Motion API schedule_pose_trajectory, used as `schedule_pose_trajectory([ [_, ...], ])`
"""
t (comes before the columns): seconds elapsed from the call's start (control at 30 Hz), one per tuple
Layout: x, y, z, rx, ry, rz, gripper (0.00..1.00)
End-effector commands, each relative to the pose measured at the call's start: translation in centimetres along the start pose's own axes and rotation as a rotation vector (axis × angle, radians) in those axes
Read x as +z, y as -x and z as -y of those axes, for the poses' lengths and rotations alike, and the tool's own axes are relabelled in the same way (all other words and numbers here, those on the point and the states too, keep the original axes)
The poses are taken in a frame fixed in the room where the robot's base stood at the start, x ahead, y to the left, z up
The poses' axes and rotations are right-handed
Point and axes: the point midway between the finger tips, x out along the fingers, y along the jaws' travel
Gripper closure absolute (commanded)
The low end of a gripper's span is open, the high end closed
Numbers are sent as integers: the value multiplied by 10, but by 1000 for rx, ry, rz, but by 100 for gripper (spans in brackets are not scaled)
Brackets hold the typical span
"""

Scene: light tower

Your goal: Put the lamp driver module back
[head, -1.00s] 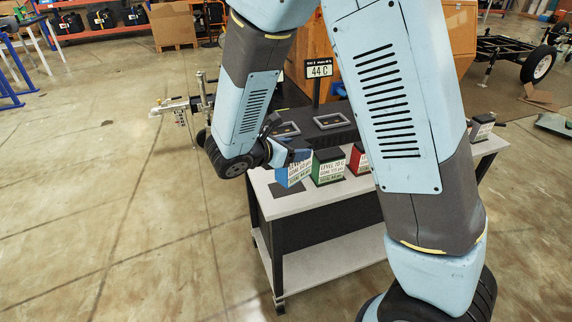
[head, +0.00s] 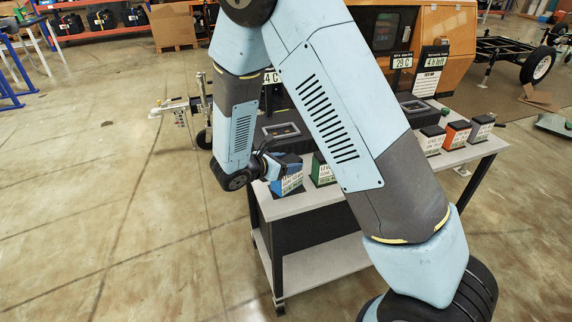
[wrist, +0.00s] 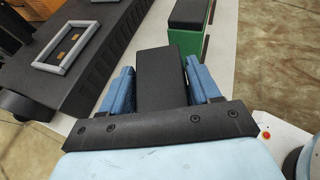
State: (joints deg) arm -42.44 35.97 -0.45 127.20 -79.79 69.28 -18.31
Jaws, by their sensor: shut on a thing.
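My gripper (head: 272,168) is shut on a blue module (head: 291,184) with a white printed label, at the left end of the bench. The module looks tilted, and I cannot tell whether it touches the bench top. In the wrist view, its black top (wrist: 160,78) sits between my two blue fingers (wrist: 160,90). A green module (head: 322,171) stands just right of it and also shows in the wrist view (wrist: 188,42). A dark unit on the bench has a grey-framed opening (head: 282,130), which also shows in the wrist view (wrist: 67,47). The label is too small to read surely.
The bench (head: 300,206) has a lower shelf (head: 325,258). White (head: 432,141), orange (head: 457,135) and grey (head: 481,128) modules stand at its right end. Display signs (head: 401,61) rise behind. My arm hides the bench's middle.

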Motion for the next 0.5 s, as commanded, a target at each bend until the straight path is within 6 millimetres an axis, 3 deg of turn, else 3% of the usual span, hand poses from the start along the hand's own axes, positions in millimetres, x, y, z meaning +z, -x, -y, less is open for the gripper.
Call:
schedule_pose_trajectory([
  [0.4, -6, -3, 0, 0, -2, 1, 93],
  [0.43, -7, -3, 0, 0, -2, 0, 37],
  [0.5, -6, -3, 0, 0, -2, 0, 31],
])
